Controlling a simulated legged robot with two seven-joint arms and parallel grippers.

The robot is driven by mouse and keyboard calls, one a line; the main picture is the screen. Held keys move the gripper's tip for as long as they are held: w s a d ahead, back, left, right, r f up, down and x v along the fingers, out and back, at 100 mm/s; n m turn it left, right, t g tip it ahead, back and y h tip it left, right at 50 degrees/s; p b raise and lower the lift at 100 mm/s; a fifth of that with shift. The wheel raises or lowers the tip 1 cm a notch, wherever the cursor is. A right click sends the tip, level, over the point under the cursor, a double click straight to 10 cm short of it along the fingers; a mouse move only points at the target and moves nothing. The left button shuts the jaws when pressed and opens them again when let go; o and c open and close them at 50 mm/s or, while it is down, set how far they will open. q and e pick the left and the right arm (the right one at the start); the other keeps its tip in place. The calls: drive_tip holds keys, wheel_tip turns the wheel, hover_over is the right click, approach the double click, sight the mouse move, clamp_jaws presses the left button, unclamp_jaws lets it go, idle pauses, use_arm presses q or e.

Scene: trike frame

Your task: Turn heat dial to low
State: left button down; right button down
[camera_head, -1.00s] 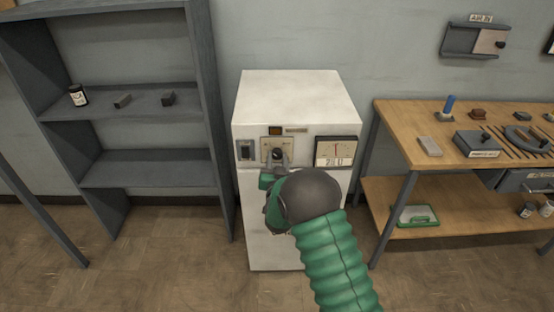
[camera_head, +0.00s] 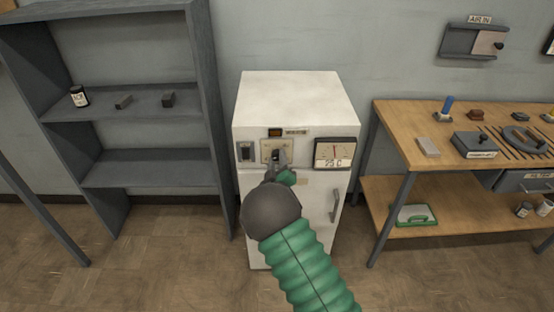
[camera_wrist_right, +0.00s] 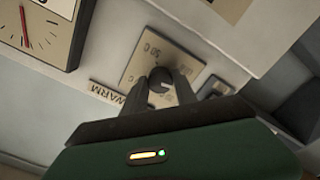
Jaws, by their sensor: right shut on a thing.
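The white oven-like cabinet (camera_head: 296,98) stands against the wall, with a control panel along its upper front. The heat dial sits on a beige plate (camera_head: 265,146) left of centre on that panel. My right gripper (camera_head: 277,158) reaches up to it from below. In the right wrist view, its two dark fingers (camera_wrist_right: 161,88) are shut on the round dark dial knob (camera_wrist_right: 160,77). The beige plate (camera_wrist_right: 145,52) carries temperature marks, partly hidden by the fingers. My left gripper is not in view.
A gauge (camera_head: 335,153) reading about 25 C is right of the dial, and a dark switch (camera_head: 246,152) is left of it. A door handle (camera_head: 336,205) is lower right. A grey shelf (camera_head: 150,160) stands left; a wooden bench (camera_head: 400,125) with tools stands right.

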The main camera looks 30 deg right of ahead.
drive_tip(key=n, duration=0.3)
drive_tip(key=shift+f+n+p, duration=0.25)
drive_tip(key=shift+n+p, duration=0.05)
drive_tip(key=shift+p, duration=0.1)
drive_tip(key=shift+s+n+p, duration=0.1)
drive_tip(key=shift+n+p, duration=0.2)
drive_tip(key=shift+n, duration=1.4)
drive_tip(key=c, duration=1.2)
unclamp_jaws()
drive_tip(key=shift+c, duration=0.2)
drive_tip(key=shift+o, duration=1.4)
drive_tip(key=shift+d, duration=0.1)
drive_tip(key=shift+r, duration=0.15)
